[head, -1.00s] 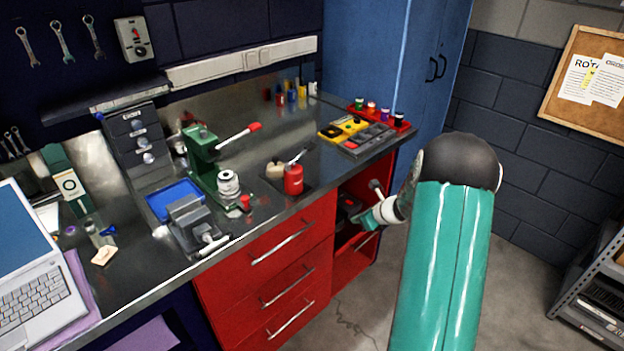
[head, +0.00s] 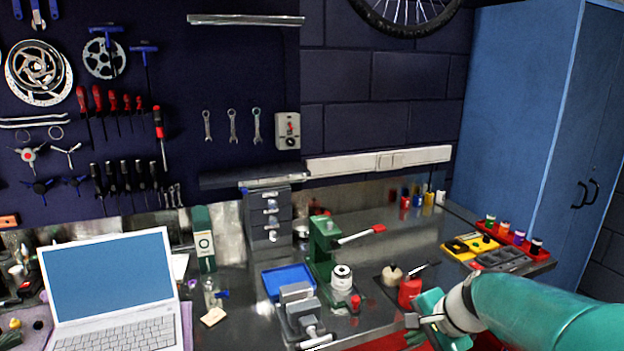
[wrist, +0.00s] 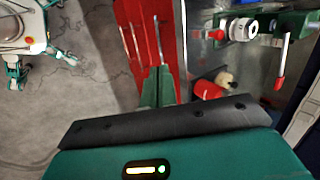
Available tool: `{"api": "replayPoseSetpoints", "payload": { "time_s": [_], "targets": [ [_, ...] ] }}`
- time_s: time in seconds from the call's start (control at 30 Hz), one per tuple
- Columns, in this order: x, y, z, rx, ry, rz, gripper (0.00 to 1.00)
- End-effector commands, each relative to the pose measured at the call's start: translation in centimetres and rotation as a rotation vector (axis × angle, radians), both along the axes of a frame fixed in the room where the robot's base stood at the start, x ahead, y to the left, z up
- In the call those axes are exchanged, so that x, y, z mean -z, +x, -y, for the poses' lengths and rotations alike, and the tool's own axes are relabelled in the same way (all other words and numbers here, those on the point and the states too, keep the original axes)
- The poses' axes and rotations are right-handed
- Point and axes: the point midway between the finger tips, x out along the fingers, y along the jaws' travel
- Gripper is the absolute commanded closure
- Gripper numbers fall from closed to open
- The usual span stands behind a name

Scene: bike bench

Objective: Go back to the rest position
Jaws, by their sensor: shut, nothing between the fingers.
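My gripper (head: 428,325) is at the lower right of the head view, at the front edge of the workbench near the red can. It is shut and holds nothing. In the wrist view my gripper (wrist: 159,72) shows as two green fingers close together, over the red drawer front (wrist: 140,35). The red can (head: 409,291) stands on the bench just behind the gripper in the head view. It also shows in the wrist view (wrist: 208,90), to the right of the fingers, apart from them.
On the bench stand a green press (head: 322,250), a vise (head: 300,309), a blue tray (head: 288,279) and an open laptop (head: 108,277). A red tray with several small bottles (head: 513,241) is at the right. A blue cabinet (head: 535,110) rises behind.

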Motion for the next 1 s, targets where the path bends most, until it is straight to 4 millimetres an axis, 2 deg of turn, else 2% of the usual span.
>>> {"api": "replayPoseSetpoints", "payload": {
  "time_s": [0.03, 0.2, 0.33, 0.5, 0.6, 0.7, 1.0],
  "targets": [
    [-1.1, -1.5, -1.1, -0.082, -0.059, 0.024, 1.0],
    [-3.2, -6.6, -3.5, -0.359, -0.27, 0.084, 1.0],
    [-4.2, -10.4, -4.5, -0.558, -0.437, 0.128, 1.0],
    [-5.0, -14.7, -4.8, -0.784, -0.641, 0.175, 1.0],
    [-5.1, -16.2, -4.7, -0.868, -0.724, 0.19, 1.0],
    [-5.2, -17.0, -4.5, -0.911, -0.767, 0.197, 1.0],
    [-5.2, -17.1, -4.5, -0.921, -0.778, 0.196, 1.0]
  ]
}}
